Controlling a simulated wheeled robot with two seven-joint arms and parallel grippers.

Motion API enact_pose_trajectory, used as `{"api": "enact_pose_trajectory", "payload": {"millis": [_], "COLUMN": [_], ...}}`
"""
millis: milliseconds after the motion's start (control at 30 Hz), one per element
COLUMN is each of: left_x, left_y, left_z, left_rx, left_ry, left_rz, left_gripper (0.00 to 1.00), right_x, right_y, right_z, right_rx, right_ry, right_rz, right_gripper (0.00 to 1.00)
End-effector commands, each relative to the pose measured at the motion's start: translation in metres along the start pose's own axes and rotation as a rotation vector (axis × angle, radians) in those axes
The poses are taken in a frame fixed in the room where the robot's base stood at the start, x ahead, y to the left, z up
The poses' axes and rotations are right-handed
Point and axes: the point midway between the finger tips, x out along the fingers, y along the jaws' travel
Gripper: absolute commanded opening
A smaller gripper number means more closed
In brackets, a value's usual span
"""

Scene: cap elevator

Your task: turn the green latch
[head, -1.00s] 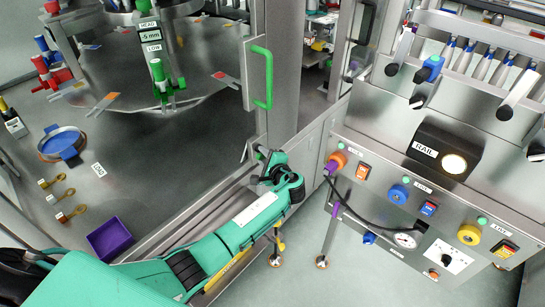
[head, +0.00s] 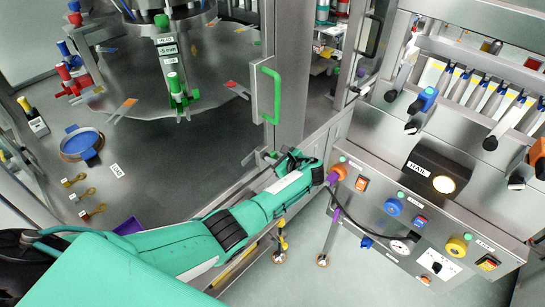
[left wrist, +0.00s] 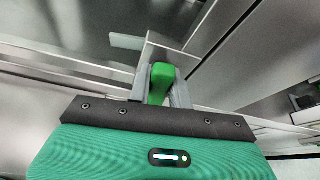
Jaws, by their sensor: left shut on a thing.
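The green latch (left wrist: 161,82) shows in the left wrist view as a rounded green piece on a grey metal bracket. My left gripper (left wrist: 162,92) is shut on it, with one grey finger on each side. In the head view my left gripper (head: 268,160) is at the lower edge of the glass door, below the tall green door handle (head: 268,95). The latch is mostly hidden by my wrist there. My right gripper is not in view.
A metal control panel (head: 400,222) with coloured knobs stands to the right of my left wrist. Behind the door is a round steel machine (head: 180,65). A purple tray (head: 128,226) lies partly behind my left arm. Open floor shows below the panel.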

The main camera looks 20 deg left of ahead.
Motion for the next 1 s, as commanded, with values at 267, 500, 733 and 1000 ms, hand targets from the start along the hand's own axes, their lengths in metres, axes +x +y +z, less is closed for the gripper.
{"api": "enact_pose_trajectory", "payload": {"millis": [267,500,733,1000], "left_x": [0.0002,0.0007,0.0007,0.0007], "left_y": [-0.0047,-0.0056,-0.0055,-0.0055], "left_z": [-0.0007,-0.0011,-0.0014,-0.0014], "left_rx": [0.128,0.171,0.179,0.178], "left_ry": [0.000,-0.001,-0.001,-0.001], "left_rz": [0.053,0.072,0.075,0.074], "left_gripper": [0.00,0.00,0.00,0.34], "right_x": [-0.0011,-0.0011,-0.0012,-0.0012], "right_y": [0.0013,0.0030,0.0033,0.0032], "right_z": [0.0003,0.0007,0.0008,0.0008], "right_rx": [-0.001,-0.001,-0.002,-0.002], "right_ry": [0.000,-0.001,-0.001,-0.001], "right_rz": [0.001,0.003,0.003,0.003], "right_gripper": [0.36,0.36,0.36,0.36]}}
